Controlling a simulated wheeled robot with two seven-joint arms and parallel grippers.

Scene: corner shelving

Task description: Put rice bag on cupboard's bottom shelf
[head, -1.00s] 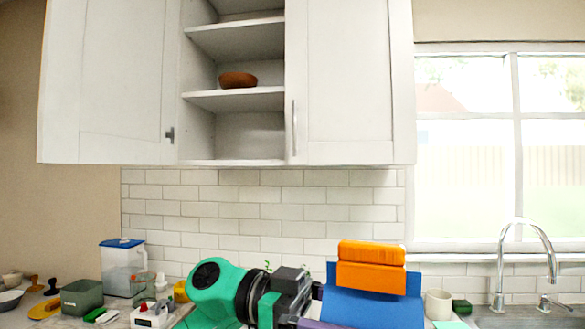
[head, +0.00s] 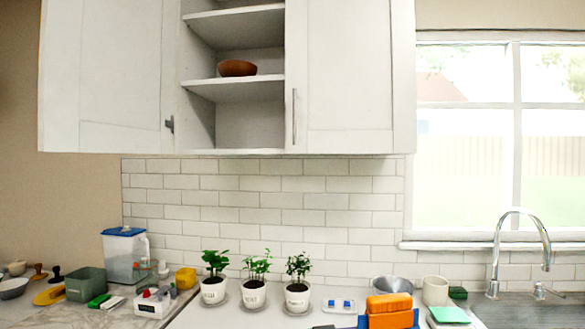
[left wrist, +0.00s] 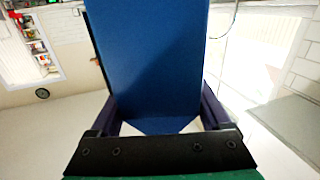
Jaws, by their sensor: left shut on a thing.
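The rice bag appears as a blue thing with an orange part on it (head: 390,306) at the lower edge of the head view, partly cut off. In the left wrist view the blue bag (left wrist: 155,60) fills the middle, between the purple fingers of my left gripper (left wrist: 158,105), which is shut on it. My left gripper is almost wholly out of the head view. My right gripper is not in view. The white cupboard (head: 350,80) hangs on the wall with an open middle section. Its bottom shelf (head: 250,151) looks empty, well above the bag.
A brown bowl (head: 238,68) sits on the shelf above. Potted plants (head: 254,292), a metal pot (head: 392,284) and a white mug (head: 435,291) stand on the counter. The sink tap (head: 520,230) is at the right. The space before the cupboard opening is clear.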

